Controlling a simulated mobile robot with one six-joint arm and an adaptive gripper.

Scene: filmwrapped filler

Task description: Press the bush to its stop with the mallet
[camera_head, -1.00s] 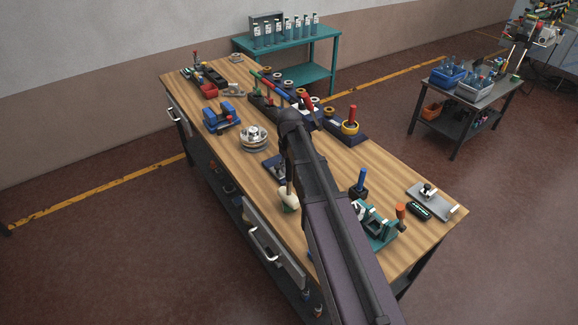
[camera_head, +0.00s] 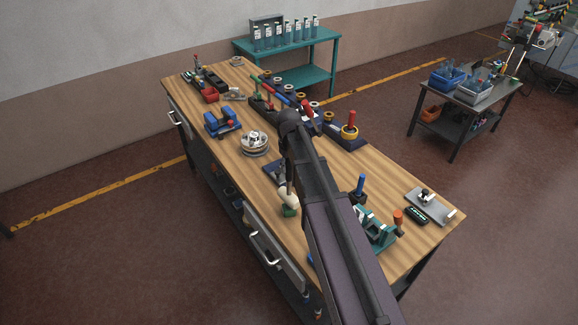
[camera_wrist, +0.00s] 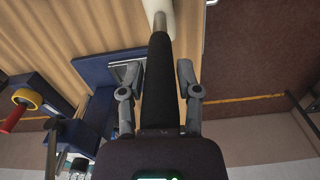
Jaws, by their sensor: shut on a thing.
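My gripper (camera_wrist: 160,75) is shut on the black handle of the mallet (camera_wrist: 157,95). The mallet's pale head (camera_wrist: 156,8) is partly cut off at the top of the wrist view. In the head view the pale mallet head (camera_head: 287,197) shows left of my arm, near the bench's front edge. A small green piece (camera_head: 290,211) shows just below the head; whether they touch is unclear.
A teal fixture (camera_head: 376,232) and a blue-handled tool (camera_head: 360,186) stand to the right. A round metal part (camera_head: 254,143) and a blue vise (camera_head: 221,121) stand left. The wooden bench (camera_head: 225,165) has bare room between them.

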